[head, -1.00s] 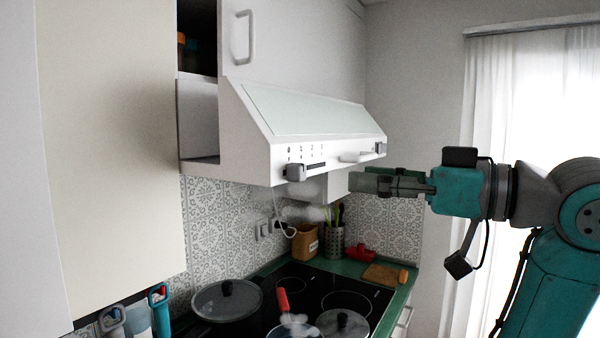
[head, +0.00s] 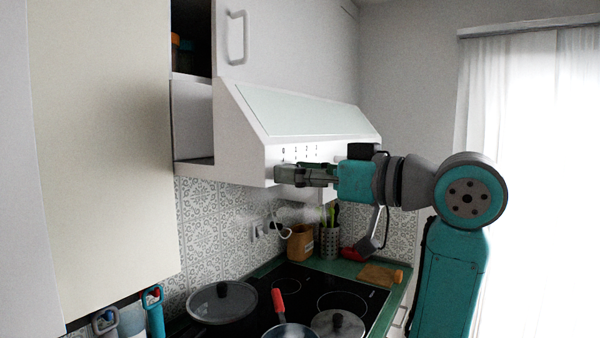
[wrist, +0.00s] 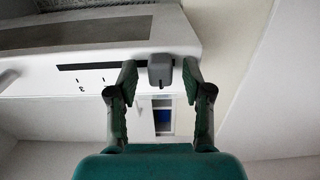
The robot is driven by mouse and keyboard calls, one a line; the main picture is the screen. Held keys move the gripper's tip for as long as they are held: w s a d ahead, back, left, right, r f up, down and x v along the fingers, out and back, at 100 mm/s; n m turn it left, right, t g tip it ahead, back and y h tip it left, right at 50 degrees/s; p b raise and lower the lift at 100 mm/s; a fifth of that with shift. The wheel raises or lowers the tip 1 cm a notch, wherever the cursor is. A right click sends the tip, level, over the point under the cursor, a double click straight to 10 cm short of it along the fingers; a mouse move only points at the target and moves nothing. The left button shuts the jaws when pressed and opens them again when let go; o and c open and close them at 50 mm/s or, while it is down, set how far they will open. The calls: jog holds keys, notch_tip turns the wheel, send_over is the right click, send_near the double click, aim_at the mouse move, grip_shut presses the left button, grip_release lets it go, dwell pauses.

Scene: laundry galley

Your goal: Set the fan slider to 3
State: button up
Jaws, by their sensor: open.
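The fan slider is a grey knob (wrist: 160,70) at one end of a dark slot (wrist: 105,64) in the hood's front panel. In the wrist view it is at the slot's right end, with the mark 3 (wrist: 82,88) off to the left. My gripper (wrist: 159,72) is open, one finger on each side of the knob, with a small gap showing on both sides. In the head view my gripper (head: 279,174) is at the left of the hood front (head: 345,151), just below the printed 0, and hides the knob and most of the slot.
The white range hood hangs above a black cooktop with a lidded pan (head: 222,301) and other pots. A tall cabinet (head: 100,150) stands close on the left. An open shelf (head: 192,120) lies beside the hood. A curtained window (head: 525,150) is at the right.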

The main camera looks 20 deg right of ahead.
grip_shut()
jog(key=w+d, duration=0.6)
jog(key=d, duration=0.2)
jog(key=shift+w+d, duration=0.25)
jog(key=shift+d, duration=0.05)
grip_release()
jog(key=shift+d, duration=0.15)
jog(key=v, duration=1.2)
